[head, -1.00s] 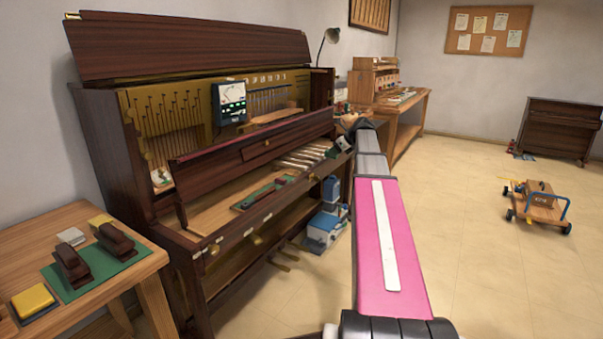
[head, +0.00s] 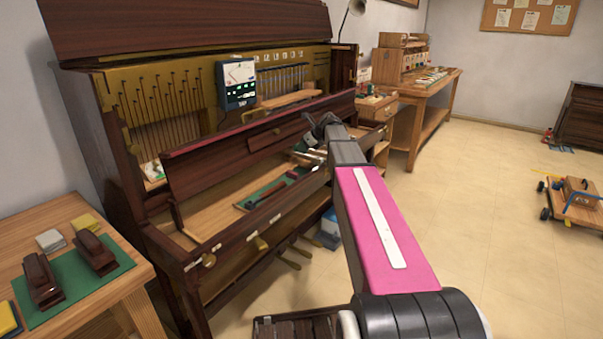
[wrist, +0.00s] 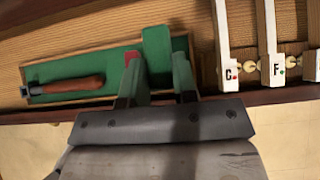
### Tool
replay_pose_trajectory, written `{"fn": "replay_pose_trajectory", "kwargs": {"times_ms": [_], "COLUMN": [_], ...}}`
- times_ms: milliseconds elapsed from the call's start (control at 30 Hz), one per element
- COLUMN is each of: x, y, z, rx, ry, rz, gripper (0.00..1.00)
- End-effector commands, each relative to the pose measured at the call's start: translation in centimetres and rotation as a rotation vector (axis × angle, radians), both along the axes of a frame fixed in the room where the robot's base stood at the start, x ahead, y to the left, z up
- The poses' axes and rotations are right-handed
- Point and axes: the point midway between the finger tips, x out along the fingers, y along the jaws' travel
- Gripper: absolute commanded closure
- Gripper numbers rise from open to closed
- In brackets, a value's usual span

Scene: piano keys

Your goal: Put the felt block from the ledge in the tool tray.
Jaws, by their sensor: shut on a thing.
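The felt block (wrist: 157,48) looks green in the wrist view. My gripper (wrist: 157,75) is shut on it, with a finger at each side. The block is over or at the right end of the tool tray (wrist: 35,99); I cannot tell whether it touches the tray floor. In the head view, the tray (head: 248,206) lies on the piano's key bed, left of my arm. The block and fingertips are not clear there.
White keys marked C (wrist: 231,72) and F (wrist: 277,70) stand close right of my gripper. The piano's dark fallboard (head: 225,160) rises behind the tray. A side table (head: 110,312) with brown blocks on a green mat is at left. Open floor lies right.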

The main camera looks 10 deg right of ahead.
Motion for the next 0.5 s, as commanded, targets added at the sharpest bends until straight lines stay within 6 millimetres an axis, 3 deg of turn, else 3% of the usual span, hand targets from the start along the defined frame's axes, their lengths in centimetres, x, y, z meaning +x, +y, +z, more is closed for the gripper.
{"fn": "replay_pose_trajectory", "kwargs": {"times_ms": [300,500], "x": [0.0,0.0], "y": [0.1,0.1], "z": [-4.6,-6.5], "rx": [0.001,0.001], "ry": [0.003,0.001], "rz": [0.0,0.0], "gripper": [0.99,0.99]}}
